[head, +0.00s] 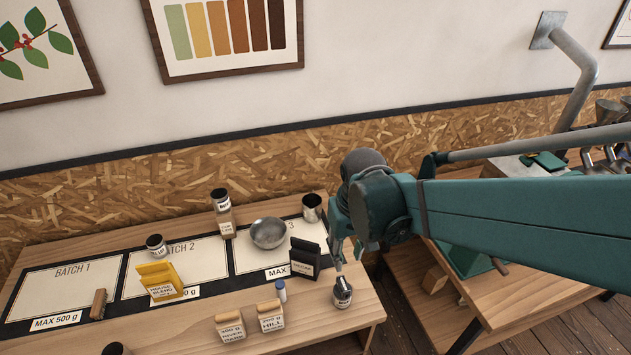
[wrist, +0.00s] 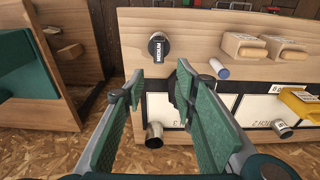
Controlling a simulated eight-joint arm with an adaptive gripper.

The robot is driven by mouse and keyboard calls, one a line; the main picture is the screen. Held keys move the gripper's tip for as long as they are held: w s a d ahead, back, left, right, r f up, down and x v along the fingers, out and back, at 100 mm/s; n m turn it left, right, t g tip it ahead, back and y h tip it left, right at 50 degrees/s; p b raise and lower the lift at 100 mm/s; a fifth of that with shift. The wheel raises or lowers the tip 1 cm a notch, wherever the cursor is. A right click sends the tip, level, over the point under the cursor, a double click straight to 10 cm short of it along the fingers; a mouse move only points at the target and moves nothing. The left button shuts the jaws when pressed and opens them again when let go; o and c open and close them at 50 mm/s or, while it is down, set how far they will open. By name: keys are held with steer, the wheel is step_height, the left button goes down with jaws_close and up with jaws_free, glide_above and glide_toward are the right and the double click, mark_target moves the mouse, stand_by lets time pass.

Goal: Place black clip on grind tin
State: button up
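My gripper (head: 346,257) is over the right end of the table, fingers apart and empty; the wrist view shows the gap between its green pads (wrist: 158,86). No separate black clip can be made out. A black bag with a pale label (head: 305,258) stands upright left of my gripper; in the wrist view a dark shape, probably this bag, is mostly behind a fingertip. A dark labelled tin (head: 342,293) stands below my fingertips near the front edge, also in the wrist view (wrist: 156,50). Other tins are at the back (head: 221,203) and middle (head: 156,246). Which is the grind tin is unclear.
Around my gripper on the table (head: 207,306) are a steel bowl (head: 268,233), a steel cup (head: 312,208), a blue-capped vial (head: 281,291), a yellow bag (head: 160,281) and two tan packs (head: 230,327). A lower wooden bench (head: 520,300) stands right, beyond a gap.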

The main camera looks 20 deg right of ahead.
steer(key=s+r+t, duration=0.2)
steer(key=r+t, duration=0.1)
steer(key=r, duration=0.2)
steer(key=s+a+r+t, duration=0.1)
steer(key=s+r+t, duration=0.1)
steer(key=r, duration=0.4)
steer(key=shift+a+r+t, duration=0.3)
steer(key=shift+t, duration=0.2)
